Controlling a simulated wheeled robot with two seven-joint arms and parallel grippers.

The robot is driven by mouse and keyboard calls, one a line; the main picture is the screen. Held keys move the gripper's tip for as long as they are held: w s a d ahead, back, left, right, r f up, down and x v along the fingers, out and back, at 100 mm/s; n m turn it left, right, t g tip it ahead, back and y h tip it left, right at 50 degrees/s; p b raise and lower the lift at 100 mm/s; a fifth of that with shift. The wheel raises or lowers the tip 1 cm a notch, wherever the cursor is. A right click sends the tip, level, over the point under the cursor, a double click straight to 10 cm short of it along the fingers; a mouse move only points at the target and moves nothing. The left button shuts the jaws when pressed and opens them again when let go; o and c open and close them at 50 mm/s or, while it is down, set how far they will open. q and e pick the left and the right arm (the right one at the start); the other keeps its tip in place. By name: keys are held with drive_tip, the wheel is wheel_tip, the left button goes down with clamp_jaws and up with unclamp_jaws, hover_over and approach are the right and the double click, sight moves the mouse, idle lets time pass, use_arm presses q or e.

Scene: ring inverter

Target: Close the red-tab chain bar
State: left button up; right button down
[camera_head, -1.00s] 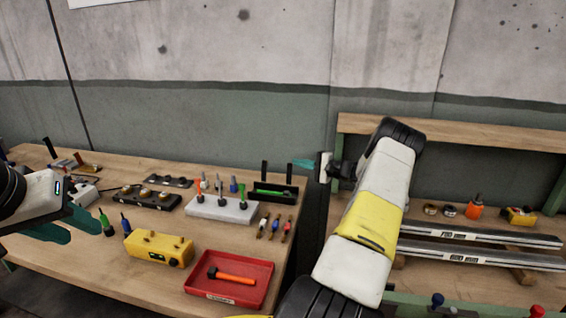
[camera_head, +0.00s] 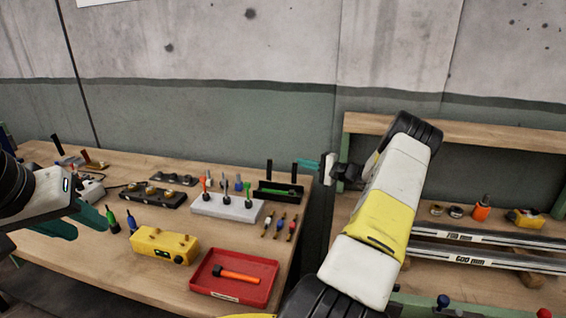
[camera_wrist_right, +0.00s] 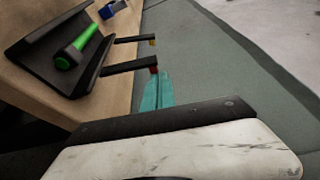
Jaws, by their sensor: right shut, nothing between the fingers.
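A black chain vise or tray (camera_head: 282,197) holding a green-handled tool stands at the right rear of the workbench. Two black bars stick up from it. In the right wrist view, the bar with the red tab (camera_wrist_right: 130,67) is nearer my gripper, and the bar with the yellow tab (camera_wrist_right: 134,39) is beyond it. My right gripper (camera_wrist_right: 156,92) is shut and empty, its teal fingertips close beside the red tab; I cannot tell whether they touch. In the head view the right gripper (camera_head: 308,164) is just right of the bars. My left gripper (camera_head: 78,218) seems open and empty over the left bench.
A red tray (camera_head: 205,283) with an orange-handled hammer, a yellow box (camera_head: 163,245), a white tool stand (camera_head: 226,208) and several drivers share the bench. A second bench (camera_head: 440,276) with metal rails stands right. A gap separates the benches.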

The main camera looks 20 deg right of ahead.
drive_tip(key=shift+s+a+f+n+t+y, duration=0.2)
drive_tip(key=shift+s+a+n+y, duration=0.25)
drive_tip(key=shift+s+a+n, duration=0.85)
drive_tip(key=shift+s+a+f+n+t+y, duration=0.1)
drive_tip(key=shift+s+a+n+t+y, duration=0.35)
drive_tip(key=shift+s+n, duration=1)
drive_tip(key=shift+s+a+f+n+t+y, duration=0.15)
drive_tip(key=shift+s+a+n+y, duration=0.5)
drive_tip(key=shift+n, duration=1.4)
drive_tip(key=shift+a, duration=0.15)
